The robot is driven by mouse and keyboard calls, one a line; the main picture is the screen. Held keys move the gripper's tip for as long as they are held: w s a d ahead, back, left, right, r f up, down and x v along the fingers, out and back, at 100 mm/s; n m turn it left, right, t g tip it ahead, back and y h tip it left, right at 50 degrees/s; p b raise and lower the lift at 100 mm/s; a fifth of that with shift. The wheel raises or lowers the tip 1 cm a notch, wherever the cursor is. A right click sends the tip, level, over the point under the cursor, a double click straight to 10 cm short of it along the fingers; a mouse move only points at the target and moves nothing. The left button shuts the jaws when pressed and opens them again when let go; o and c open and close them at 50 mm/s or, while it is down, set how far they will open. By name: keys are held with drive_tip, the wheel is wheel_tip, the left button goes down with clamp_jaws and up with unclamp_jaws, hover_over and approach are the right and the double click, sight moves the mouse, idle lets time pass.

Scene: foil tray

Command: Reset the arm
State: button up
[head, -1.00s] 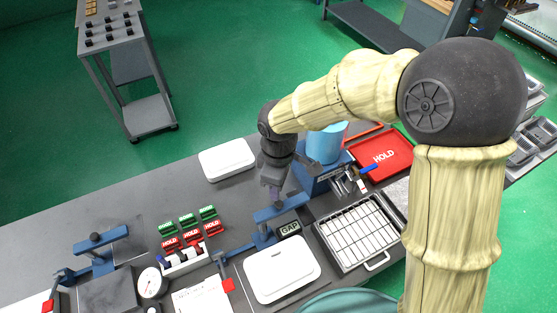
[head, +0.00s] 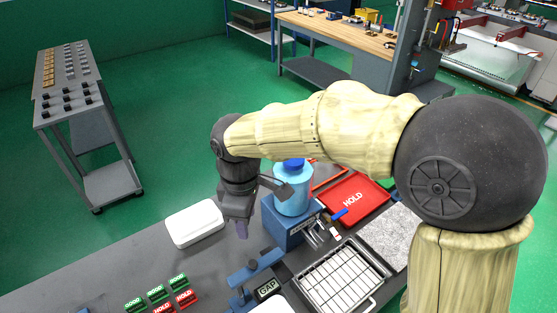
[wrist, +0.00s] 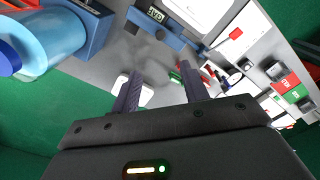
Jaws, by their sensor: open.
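My gripper (head: 240,228) hangs above the grey worktable in the head view, pointing down, between a white lidded box and the blue stand with the light-blue cylinder. In the wrist view, its two dark fingers (wrist: 160,92) are spread apart with nothing between them. The gripper is open and empty. My arm's forearm is bent out over the table and hides part of the area behind it.
A white box (head: 195,223) lies left of my gripper. A light-blue cylinder (head: 292,194) stands close on its right, on a blue stand (head: 284,228). A red HOLD tray (head: 358,197), a wire-racked tray (head: 338,279), a GAP display (head: 268,289) and red and green blocks (head: 163,299) are also on the table.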

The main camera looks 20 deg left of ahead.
drive_tip(key=w+d+f+m+t, duration=0.1)
drive_tip(key=w+d+f+m, duration=0.2)
drive_tip(key=d, duration=0.5)
drive_tip(key=w+d+f+m, duration=0.1)
drive_tip(key=w+d+m, duration=0.35)
drive_tip(key=d, duration=0.35)
drive_tip(key=s+d+f+m, duration=0.1)
drive_tip(key=s+d+m, duration=0.1)
drive_tip(key=d+m, duration=0.4)
drive_tip(key=s+d+f+m+t, duration=0.1)
drive_tip(key=d+m, duration=0.5)
drive_tip(key=d, duration=0.8)
drive_tip(key=shift+s+f+m+t, duration=0.3)
drive_tip(key=shift+s+f+m, duration=0.05)
drive_tip(key=shift+s, duration=0.45)
